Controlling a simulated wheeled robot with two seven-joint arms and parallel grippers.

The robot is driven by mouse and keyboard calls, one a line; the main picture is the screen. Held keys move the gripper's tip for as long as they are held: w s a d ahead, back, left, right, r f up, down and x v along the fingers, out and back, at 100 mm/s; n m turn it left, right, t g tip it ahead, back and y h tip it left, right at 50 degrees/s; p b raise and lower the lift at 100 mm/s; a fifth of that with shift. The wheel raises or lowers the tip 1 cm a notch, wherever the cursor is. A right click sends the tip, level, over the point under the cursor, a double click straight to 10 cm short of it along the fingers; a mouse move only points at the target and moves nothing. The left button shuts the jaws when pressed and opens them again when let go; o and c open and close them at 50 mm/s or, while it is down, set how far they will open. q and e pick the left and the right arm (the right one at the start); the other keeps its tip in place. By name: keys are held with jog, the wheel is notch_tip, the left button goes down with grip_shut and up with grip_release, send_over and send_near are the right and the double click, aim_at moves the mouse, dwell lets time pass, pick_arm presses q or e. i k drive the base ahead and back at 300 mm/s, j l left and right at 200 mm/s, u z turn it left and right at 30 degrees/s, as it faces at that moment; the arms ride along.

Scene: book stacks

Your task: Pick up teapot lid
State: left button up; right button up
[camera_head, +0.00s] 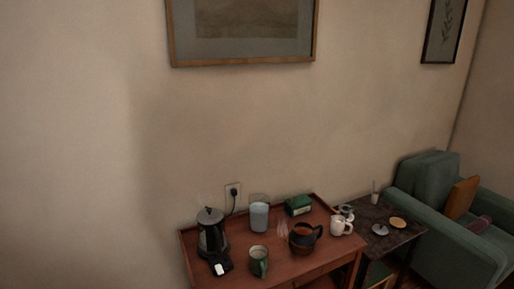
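A dark brown teapot (301,243) with a handle on its right stands on the red-brown wooden table (292,268). Its top looks open, though it is small in the view. A small grey round piece (380,230) lies on the dark side table (377,214) to the right. It may be the teapot lid, but I cannot tell for certain. Neither of my grippers is in view.
The table also holds an electric kettle (210,240), a green mug (258,262), a glass container (259,218), a green box (297,206) and a white mug (340,226). A round tan disc (398,222) lies on the side table. A green armchair (440,235) stands at right.

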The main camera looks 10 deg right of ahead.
aim_at(380, 229)
jog(key=i+l+u, duration=0.1)
jog(key=l+u, duration=0.25)
jog(key=l, duration=0.45)
jog(key=l+u, duration=0.3)
jog(key=l, duration=0.5)
jog(key=k+l+u, duration=0.15)
jog(key=l+u, duration=0.2)
jog(key=l, duration=0.45)
